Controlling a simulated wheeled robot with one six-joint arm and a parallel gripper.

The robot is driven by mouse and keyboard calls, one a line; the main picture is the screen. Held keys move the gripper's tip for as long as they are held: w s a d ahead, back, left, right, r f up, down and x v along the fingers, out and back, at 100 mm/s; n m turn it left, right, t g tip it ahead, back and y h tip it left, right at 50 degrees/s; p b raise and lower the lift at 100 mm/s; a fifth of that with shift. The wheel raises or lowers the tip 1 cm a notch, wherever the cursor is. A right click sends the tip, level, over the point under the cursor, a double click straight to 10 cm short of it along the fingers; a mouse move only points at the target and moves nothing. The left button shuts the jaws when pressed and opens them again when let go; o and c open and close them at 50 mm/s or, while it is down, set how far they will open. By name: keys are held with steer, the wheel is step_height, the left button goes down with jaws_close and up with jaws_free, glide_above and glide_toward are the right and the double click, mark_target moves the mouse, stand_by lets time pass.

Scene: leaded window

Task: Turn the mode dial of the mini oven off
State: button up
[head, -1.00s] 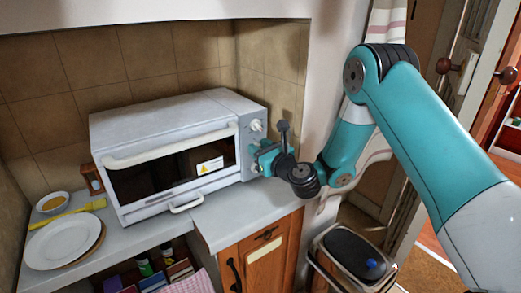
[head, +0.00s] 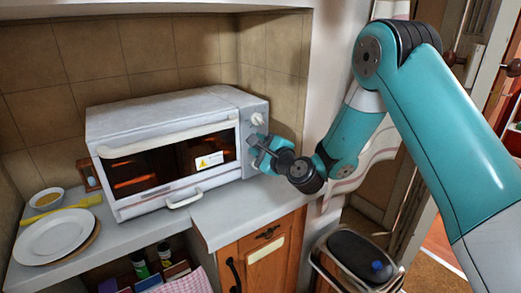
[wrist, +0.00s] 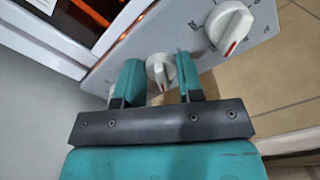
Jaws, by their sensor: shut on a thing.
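The mini oven (head: 160,122) stands on the counter, with a control panel and white dials at its right end. In the wrist view, one white dial (wrist: 158,70) with a red mark sits between my two teal fingers, and my gripper (wrist: 159,64) is shut on it. Part of this dial is hidden by the fingers. A larger view of another white dial (wrist: 229,26) shows up and to the right, free, with a red mark and printed ticks. In the head view, my gripper (head: 262,150) is at the panel just below the upper dial (head: 257,119) and covers what it holds.
Orange heating glows behind the oven door glass. The door handle (head: 168,138) runs along the front, near my gripper's left. A plate (head: 50,238), a small bowl (head: 47,199) and a yellow utensil (head: 60,215) lie left. A bin (head: 350,262) stands below right.

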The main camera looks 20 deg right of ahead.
steer(key=n+b, duration=0.7)
steer(key=n, duration=0.1)
steer(key=f+n+b, duration=0.1)
steer(key=n+b, duration=1.5)
steer(key=shift+d+f, duration=0.3)
steer(key=shift+r+n+b, duration=0.1)
steer(key=shift+n+b, duration=0.2)
steer(key=shift+b, duration=0.05)
steer(key=o, duration=0.8)
steer(key=shift+w, duration=0.1)
steer(key=shift+o, duration=0.2)
